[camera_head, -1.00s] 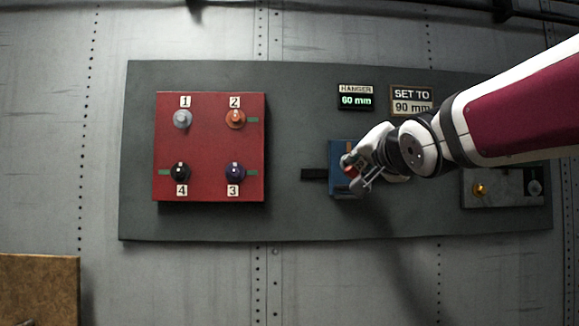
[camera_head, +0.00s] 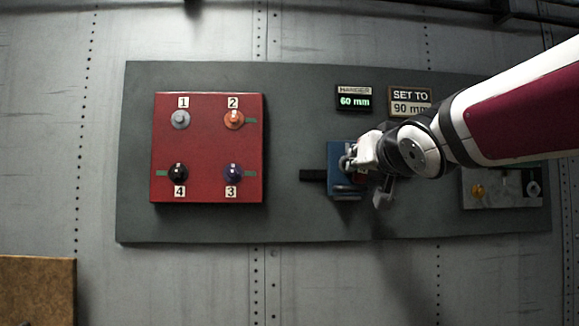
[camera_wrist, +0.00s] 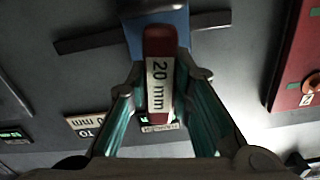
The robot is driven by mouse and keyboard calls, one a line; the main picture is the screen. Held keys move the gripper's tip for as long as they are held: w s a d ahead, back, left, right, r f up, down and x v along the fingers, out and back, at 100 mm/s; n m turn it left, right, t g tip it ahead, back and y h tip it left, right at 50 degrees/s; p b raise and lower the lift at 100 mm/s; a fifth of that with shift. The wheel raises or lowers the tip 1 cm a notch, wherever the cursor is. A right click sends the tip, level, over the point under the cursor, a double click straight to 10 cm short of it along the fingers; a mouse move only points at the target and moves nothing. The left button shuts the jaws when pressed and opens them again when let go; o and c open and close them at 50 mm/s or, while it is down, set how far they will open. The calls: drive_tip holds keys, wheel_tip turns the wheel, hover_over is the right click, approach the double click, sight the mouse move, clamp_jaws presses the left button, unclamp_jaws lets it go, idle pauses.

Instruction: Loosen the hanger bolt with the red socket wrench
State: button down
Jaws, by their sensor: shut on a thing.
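The red socket wrench (camera_wrist: 158,45), labelled "20 mm", is between the two teal-lined fingers of my gripper (camera_wrist: 163,80), which is shut on it. In the head view, my gripper (camera_head: 365,178) is in front of the blue hanger block (camera_head: 343,154), and only a bit of the wrench's red shows between the fingers. In the wrist view, the wrench's far end overlaps the blue block (camera_wrist: 178,28). The hanger bolt is hidden, so I cannot tell how the socket sits on it. The hanger display (camera_head: 354,102) reads 60 mm; the sign (camera_head: 410,107) says SET TO 90 mm.
A dark horizontal rail (camera_head: 313,175) runs behind the block. To the left, a red panel (camera_head: 207,148) has several numbered knobs. A grey plate (camera_head: 508,190) with a yellow knob is right of my gripper. A brown board (camera_head: 37,290) stands at lower left.

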drive_tip(key=shift+r, duration=0.1)
drive_tip(key=n, duration=0.4)
drive_tip(key=shift+n, duration=0.9)
drive_tip(key=shift+n, duration=1.1)
drive_tip(key=shift+m, duration=0.3)
drive_tip(key=shift+s, duration=1.55)
